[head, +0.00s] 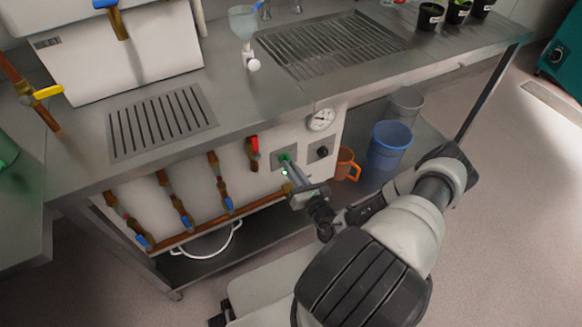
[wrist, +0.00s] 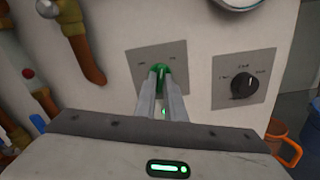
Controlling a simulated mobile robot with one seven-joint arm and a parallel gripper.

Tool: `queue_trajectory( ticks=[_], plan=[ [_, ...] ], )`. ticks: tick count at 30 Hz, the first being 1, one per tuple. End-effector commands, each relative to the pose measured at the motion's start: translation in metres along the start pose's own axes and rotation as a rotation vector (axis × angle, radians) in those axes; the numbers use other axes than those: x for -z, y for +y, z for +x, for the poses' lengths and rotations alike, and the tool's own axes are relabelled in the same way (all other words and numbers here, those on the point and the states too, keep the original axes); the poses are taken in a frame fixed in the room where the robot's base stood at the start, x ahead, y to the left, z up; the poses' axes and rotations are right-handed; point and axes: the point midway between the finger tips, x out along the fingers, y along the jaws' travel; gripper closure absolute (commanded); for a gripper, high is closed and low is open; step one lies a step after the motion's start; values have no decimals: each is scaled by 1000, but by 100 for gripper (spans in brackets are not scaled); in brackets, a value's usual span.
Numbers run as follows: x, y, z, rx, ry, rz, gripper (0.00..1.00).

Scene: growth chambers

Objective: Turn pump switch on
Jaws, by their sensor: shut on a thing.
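A green switch (wrist: 161,68) sits on a grey plate (wrist: 179,56) on the white panel under the steel counter; I take it as the pump switch. In the head view the same plate (head: 278,156) is left of a black dial. My gripper (wrist: 161,78) points straight at the plate, its two fingers closed around the green switch. In the head view my gripper (head: 287,163) reaches the panel from the lower right. The fingers hide much of the switch, and its setting cannot be told. A small green light (wrist: 164,112) shows between the fingers.
A black dial (wrist: 243,85) on its own plate is close on the right, below a round gauge (head: 321,119). Copper pipes with a red-handled valve (head: 254,146) are on the left. An orange jug (head: 346,164) and blue bucket (head: 388,148) stand on the right.

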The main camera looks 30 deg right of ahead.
Motion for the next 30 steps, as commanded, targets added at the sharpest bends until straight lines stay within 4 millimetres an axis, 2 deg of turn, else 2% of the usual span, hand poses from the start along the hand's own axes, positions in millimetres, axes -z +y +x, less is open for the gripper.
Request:
queue_trajectory(
  ticks=[6,15,30],
  plan=[
    [1,0,-1,1,2,192,100],
    [1,0,-1,1,2,387,100],
    [1,0,-1,1,3,489,100]
  ],
)
